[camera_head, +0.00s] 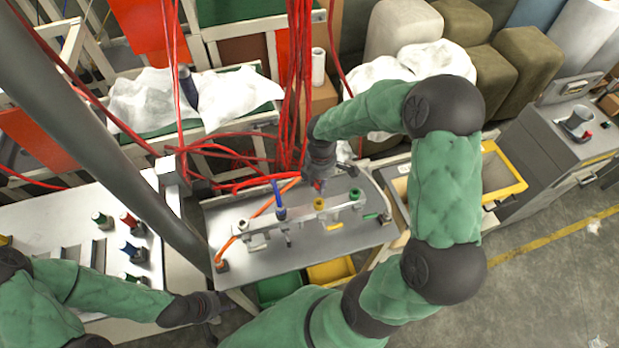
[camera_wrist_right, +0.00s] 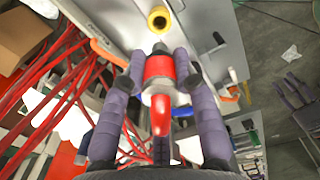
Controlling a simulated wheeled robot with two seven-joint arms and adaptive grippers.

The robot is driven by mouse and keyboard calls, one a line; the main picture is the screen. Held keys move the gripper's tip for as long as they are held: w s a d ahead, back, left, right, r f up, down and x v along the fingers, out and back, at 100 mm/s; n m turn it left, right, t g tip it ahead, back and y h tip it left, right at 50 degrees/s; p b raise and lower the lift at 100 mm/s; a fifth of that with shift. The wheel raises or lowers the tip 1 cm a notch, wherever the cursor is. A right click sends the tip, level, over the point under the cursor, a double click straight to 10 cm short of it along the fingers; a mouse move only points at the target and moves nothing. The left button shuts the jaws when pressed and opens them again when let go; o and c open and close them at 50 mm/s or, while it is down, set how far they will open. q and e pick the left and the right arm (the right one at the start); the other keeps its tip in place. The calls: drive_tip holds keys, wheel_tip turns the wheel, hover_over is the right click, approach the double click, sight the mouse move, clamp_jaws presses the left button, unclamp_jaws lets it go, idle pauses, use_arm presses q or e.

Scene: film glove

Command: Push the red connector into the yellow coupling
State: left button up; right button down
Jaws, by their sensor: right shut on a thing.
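In the right wrist view, my right gripper (camera_wrist_right: 160,62) is shut on the red connector (camera_wrist_right: 158,92), with a finger on each side. The connector's dark front end points toward the yellow coupling (camera_wrist_right: 159,17), a ring with a dark opening. A gap shows between them. In the head view, the yellow coupling (camera_head: 319,204) sits on the rail of a grey metal bench. My right gripper (camera_head: 319,178) is just above it, and only a bit of the red connector (camera_head: 319,187) shows. My left gripper (camera_head: 218,303) is low at the left, apart from the bench; its fingers are unclear.
A blue connector (camera_head: 279,198) and a green one (camera_head: 355,194) stand on the same rail (camera_head: 262,229). Red hoses (camera_head: 298,90) hang behind the bench. A white table (camera_head: 70,215) at left holds several coloured connectors. Yellow and green bins (camera_head: 331,270) sit below.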

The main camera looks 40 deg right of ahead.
drive_tip(key=shift+s+d, duration=0.1)
drive_tip(key=shift+d, duration=0.05)
idle(0.3)
drive_tip(key=shift+f, duration=0.2)
drive_tip(key=shift+f+b, duration=2.1)
drive_tip(key=shift+f, duration=0.6)
drive_tip(key=shift+f+b, duration=1.05)
drive_tip(key=shift+f, duration=0.65)
